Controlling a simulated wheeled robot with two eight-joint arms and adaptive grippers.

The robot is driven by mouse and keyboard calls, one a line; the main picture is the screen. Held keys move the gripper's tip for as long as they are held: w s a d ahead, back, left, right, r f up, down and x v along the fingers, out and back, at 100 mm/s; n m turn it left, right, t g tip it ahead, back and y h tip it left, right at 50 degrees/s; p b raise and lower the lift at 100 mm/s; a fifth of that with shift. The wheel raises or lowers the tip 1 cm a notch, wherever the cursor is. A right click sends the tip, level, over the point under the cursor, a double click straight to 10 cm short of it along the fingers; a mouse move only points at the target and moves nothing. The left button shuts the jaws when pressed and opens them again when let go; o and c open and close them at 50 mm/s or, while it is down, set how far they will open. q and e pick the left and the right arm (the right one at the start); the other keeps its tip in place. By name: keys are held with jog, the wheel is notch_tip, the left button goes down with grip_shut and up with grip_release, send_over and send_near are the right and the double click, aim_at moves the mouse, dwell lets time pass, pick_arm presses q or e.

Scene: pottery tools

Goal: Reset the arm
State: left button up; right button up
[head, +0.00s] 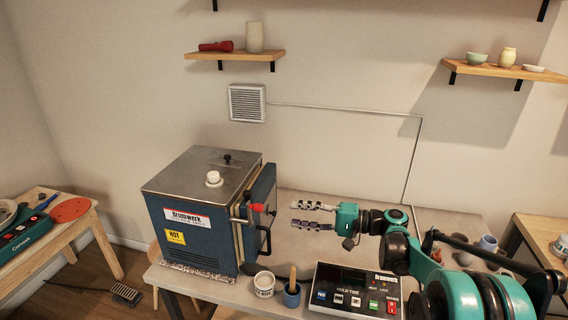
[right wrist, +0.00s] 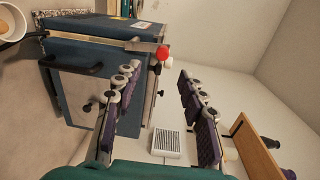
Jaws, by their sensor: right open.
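My right gripper (head: 313,215) is in the middle of the head view, with its arm coming in from the right. Its fingers are apart and nothing is between them. It points left toward the blue kiln (head: 205,215) and is held above the table, to the right of the kiln door. The right wrist view shows the two purple-padded fingers (right wrist: 155,98) spread, with the kiln (right wrist: 105,65) and its red knob (right wrist: 162,53) beyond them. The kiln door (head: 258,213) stands at the kiln's right side; I cannot tell if it is fully shut. My left gripper is not in view.
A control box (head: 355,290) labelled HOLD TIME, a white cup (head: 264,285) and a blue cup (head: 292,295) with a wooden-handled tool stand at the table's front. Several cups are behind my right arm. Wall shelves (head: 235,55) are above. A side table (head: 50,235) is at left.

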jog(key=s+a+f+h+b, duration=0.25)
jog(key=s+f+h, duration=0.45)
jog(key=s, duration=0.5)
jog(key=s+d+f+n+t+h+b, duration=0.1)
jog(key=s+d+f+h, duration=0.3)
jog(key=s, duration=0.4)
jog(key=s+d+f+n+h+b, duration=0.2)
jog(key=s+d+f+n+h, duration=0.1)
jog(key=s+d+f+h, duration=0.2)
jog(key=s+d+f, duration=0.2)
jog(key=s, duration=0.1)
jog(key=shift+s+d+t, duration=0.2)
jog(key=shift+s+t, duration=0.05)
jog(key=shift+t, duration=0.15)
